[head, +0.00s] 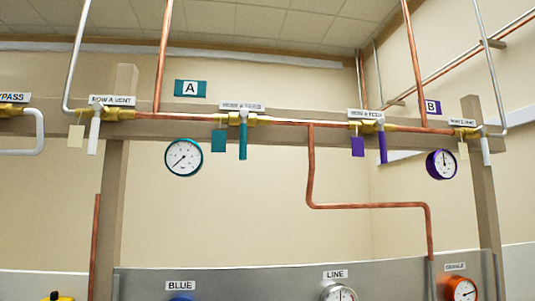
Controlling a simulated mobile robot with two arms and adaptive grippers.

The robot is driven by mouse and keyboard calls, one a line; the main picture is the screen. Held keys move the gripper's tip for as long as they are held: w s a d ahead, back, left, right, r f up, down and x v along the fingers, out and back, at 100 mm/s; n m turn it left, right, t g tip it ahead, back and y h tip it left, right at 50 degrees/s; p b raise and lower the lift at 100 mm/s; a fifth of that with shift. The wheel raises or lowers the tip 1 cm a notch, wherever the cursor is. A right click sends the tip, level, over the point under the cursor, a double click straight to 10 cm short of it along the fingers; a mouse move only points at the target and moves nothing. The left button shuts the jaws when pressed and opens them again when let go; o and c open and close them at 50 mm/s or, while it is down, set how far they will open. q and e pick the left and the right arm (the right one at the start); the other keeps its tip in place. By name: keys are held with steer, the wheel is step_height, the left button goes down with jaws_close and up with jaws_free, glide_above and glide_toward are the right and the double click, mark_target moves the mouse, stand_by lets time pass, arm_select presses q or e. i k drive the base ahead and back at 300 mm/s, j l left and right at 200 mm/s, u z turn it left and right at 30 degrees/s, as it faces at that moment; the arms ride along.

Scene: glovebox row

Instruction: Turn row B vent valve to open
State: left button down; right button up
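The valve at the far right of the pipe row, beyond the purple B sign (433,107), appears to be the row B vent valve (465,132). Its small label (462,122) is too blurred to read surely. It has a brass body and a white lever handle (486,150) hanging down, across the roughly level pipe. A pale yellow tag (463,151) hangs beside the handle. Neither of my grippers is in view.
A purple-rimmed gauge (441,164) hangs left of the valve. A wooden post (485,200) stands behind it. Purple (382,147) and teal (243,140) feed handles and the white row A vent handle (95,133) also hang down. A grey panel (240,280) with gauges lies below.

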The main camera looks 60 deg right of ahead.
mark_target(483, 129)
steer(key=z, duration=0.45)
steer(key=l+z, duration=0.1)
steer(key=z, duration=1.75)
steer(key=i+z, duration=0.1)
steer(key=z, duration=0.35)
steer(key=l+z, duration=0.1)
steer(key=z, duration=0.35)
